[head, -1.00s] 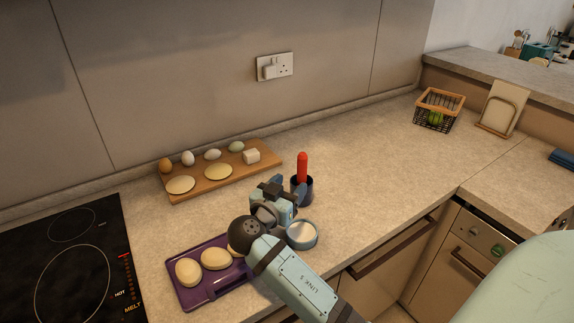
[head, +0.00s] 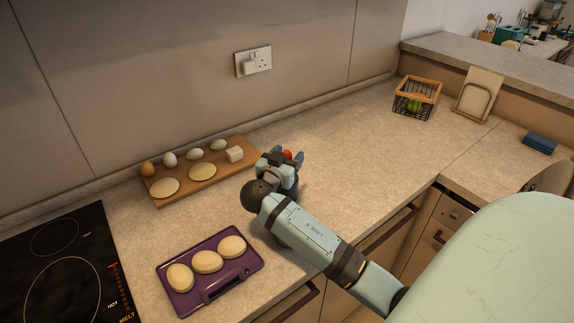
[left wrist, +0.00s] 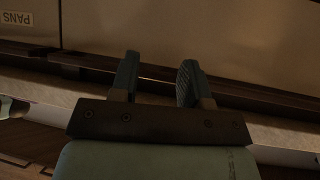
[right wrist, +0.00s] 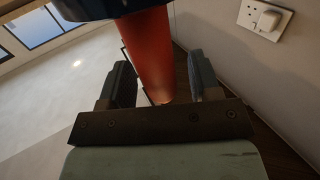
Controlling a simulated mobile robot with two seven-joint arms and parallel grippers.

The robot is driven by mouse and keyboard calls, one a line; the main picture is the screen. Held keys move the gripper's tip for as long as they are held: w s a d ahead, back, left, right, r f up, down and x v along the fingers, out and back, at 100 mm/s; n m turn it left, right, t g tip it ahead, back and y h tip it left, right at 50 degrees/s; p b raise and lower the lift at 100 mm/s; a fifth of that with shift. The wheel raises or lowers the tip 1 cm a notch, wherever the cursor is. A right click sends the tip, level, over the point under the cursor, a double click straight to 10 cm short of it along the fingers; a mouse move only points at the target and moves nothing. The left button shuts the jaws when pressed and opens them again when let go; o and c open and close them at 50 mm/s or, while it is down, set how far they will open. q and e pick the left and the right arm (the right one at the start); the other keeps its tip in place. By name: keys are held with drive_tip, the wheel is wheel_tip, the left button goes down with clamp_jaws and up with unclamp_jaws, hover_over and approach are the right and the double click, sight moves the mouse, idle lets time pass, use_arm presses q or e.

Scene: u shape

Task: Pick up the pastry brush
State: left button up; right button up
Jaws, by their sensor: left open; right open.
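The pastry brush appears to be the red handle; only its red top (head: 287,154) shows in the head view, and its bristles are hidden. Its holder, a dark blue cup, is mostly hidden behind my right arm in the head view. My right gripper (head: 286,160) is open at the handle. In the right wrist view the red handle (right wrist: 150,55) runs between the two open fingers of this gripper (right wrist: 161,82), with a gap visible on the right side. My left gripper (left wrist: 159,82) is open and empty in front of the cabinet fronts, away from the brush.
A wooden board (head: 205,176) with eggs, dough rounds and a white block lies behind left. A black hob (head: 55,265) is at left. The counter to the right is clear up to a wire basket (head: 415,98).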

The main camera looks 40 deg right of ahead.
drive_tip(key=shift+x, duration=0.75)
drive_tip(key=shift+f, duration=0.1)
drive_tip(key=c, duration=1)
